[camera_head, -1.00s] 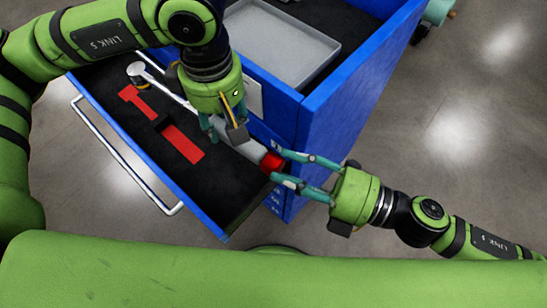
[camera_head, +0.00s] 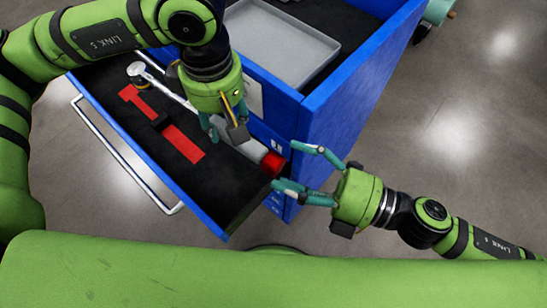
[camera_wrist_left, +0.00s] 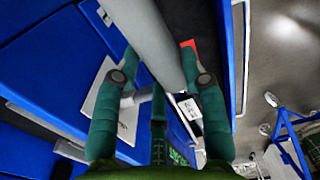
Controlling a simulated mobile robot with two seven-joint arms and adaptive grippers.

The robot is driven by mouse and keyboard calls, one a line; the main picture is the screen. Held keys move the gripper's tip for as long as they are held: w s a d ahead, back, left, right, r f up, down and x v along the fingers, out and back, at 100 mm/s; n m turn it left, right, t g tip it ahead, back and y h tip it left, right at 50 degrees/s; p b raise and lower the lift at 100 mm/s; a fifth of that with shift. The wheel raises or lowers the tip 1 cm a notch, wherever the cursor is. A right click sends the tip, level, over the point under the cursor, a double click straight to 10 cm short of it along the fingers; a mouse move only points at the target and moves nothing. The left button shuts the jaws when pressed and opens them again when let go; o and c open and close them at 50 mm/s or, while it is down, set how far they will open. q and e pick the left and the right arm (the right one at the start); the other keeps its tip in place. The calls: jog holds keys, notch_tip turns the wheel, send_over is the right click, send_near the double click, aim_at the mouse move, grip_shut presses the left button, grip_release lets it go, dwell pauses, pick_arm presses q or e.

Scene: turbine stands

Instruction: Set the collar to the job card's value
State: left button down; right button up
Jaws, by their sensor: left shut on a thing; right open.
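A torque wrench with a pale grey handle (camera_head: 249,148) lies along the open drawer, its round head (camera_head: 136,71) at the far left. The red collar (camera_head: 272,162) is at the handle's near right end, by the drawer's edge. My left gripper (camera_head: 222,130) is shut on the wrench handle from above; in the left wrist view the grey handle (camera_wrist_left: 145,35) runs between its fingers (camera_wrist_left: 156,78). My right gripper (camera_head: 287,166) is open, its fingers spread to the right of the collar. A white card (camera_head: 254,97) on the cabinet is partly hidden; its text is unreadable.
The black-lined drawer (camera_head: 100,82) has red tool-shaped cutouts (camera_head: 182,143) and a silver handle (camera_head: 125,160). The blue cabinet (camera_head: 345,115) rises behind, with a grey tray (camera_head: 285,45) on top. Floor to the right is clear.

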jog(key=shift+s+d, duration=0.65)
jog(key=shift+d, duration=0.35)
jog(key=shift+s+d, duration=0.65)
jog(key=shift+d, duration=0.3)
